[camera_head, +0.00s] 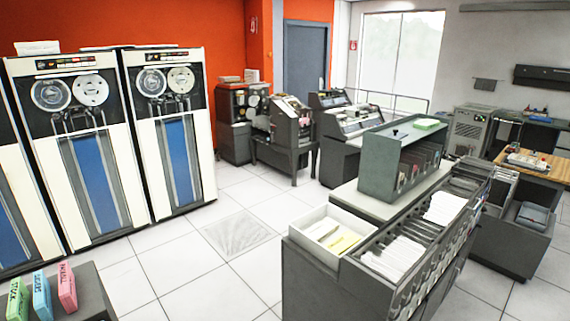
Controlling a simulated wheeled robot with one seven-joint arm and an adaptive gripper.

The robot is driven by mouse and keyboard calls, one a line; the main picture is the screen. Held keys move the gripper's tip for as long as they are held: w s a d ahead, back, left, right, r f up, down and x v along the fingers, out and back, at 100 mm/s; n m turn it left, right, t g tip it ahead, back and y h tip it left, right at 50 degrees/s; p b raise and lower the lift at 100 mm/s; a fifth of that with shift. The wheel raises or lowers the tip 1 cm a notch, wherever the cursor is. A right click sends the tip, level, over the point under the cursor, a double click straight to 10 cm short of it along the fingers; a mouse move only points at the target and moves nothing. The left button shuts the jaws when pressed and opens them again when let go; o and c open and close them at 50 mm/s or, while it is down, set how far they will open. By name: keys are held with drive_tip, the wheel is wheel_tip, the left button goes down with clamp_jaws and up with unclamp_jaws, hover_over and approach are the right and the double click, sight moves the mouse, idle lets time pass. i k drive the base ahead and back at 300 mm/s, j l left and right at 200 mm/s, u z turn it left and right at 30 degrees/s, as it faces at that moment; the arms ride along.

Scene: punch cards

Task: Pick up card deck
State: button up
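Three card decks stand side by side on a dark grey top (92,296) at the bottom left. They are a pink deck (67,288), a blue deck (41,296) and a green deck (17,300), each with dark lettering on its edge. They stand upright and slightly tilted. A white tray (310,252) on the grey card machine at the right holds loose white and yellow cards. White card stacks (393,258) lie in the machine's pockets. My gripper is not in view.
Tall tape cabinets (172,130) line the left wall. The grey card machine (335,285) fills the lower right. Smaller machines (290,130) stand at the back, and a wooden desk (530,163) is at the right. The white tiled floor (200,268) between is clear.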

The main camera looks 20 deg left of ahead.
sight(66, 284)
drive_tip(key=i+j+u, duration=0.25)
drive_tip(key=u, duration=0.2)
drive_tip(key=i+j+u, duration=0.1)
drive_tip(key=i+u, duration=0.7)
drive_tip(key=u, duration=0.15)
drive_tip(key=i+l+u, duration=0.1)
drive_tip(key=i+u, duration=0.75)
drive_tip(key=i, duration=0.15)
drive_tip(key=i+l+u, duration=0.35)
drive_tip(key=i, duration=0.15)
drive_tip(key=i+l+u, duration=0.25)
drive_tip(key=i+u, duration=0.15)
drive_tip(key=i, duration=0.1)
